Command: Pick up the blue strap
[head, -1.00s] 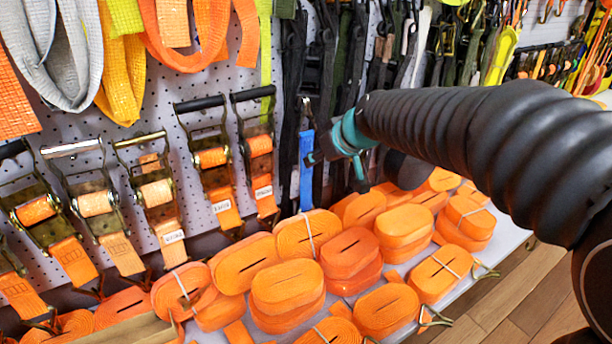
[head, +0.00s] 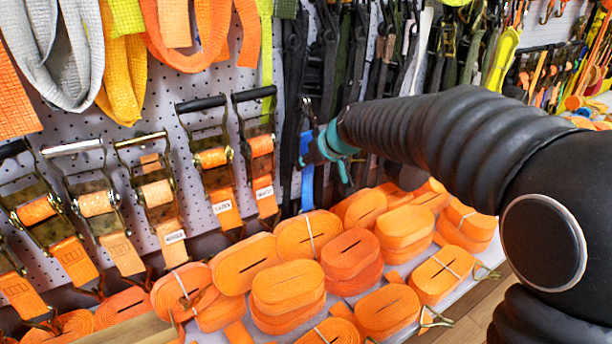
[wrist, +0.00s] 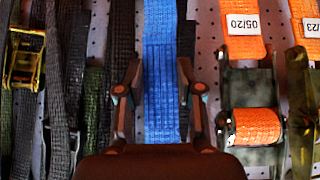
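The blue strap (head: 307,188) hangs straight down in front of the pegboard wall, among black straps. In the head view my gripper (head: 318,150) covers its middle; its lower end and a small upper part show. In the wrist view the blue strap (wrist: 160,60) runs between the two fingers of my gripper (wrist: 160,72). The fingers stand apart, one on each side of the strap, close to its edges. The gripper looks open; I see no clear squeeze on the strap.
Black straps (wrist: 75,70) hang close beside the blue one. Orange ratchet straps (head: 212,160) hang to its left in the head view. Rolled orange straps (head: 350,255) cover the shelf below. The pegboard (head: 120,100) is close behind.

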